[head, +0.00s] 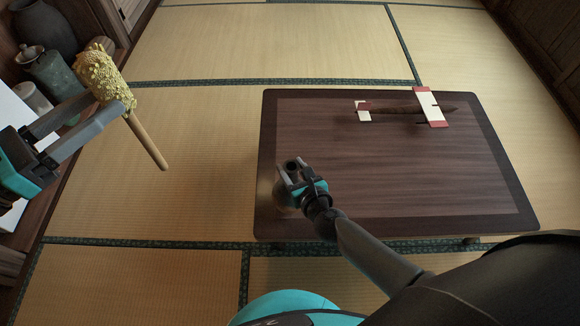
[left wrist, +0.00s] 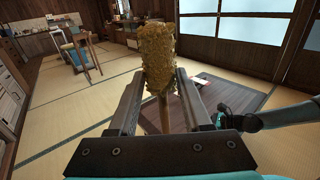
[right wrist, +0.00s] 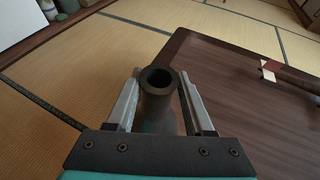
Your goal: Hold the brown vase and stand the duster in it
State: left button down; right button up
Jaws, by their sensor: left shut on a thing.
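The duster (head: 104,78) has a fluffy yellow head and a light wooden handle (head: 147,142) that slants down to the right. My left gripper (head: 108,100) is shut on it around the head, in the air left of the table; the head also stands between its fingers in the left wrist view (left wrist: 160,55). The brown vase (right wrist: 158,88) shows its round dark mouth between the fingers of my right gripper (right wrist: 160,75), over the table's left side. In the head view, the right gripper (head: 300,172) hides much of the vase. Whether its fingers press on the vase is unclear.
The low dark table (head: 390,180) is mostly clear. A dark pointed stick-like object (head: 405,110) lies at its back on red and white supports (head: 430,105). Dark and green jars (head: 50,75) stand on a shelf at far left. Tatami floor lies between shelf and table.

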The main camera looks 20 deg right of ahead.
grip_shut()
dwell(0.7)
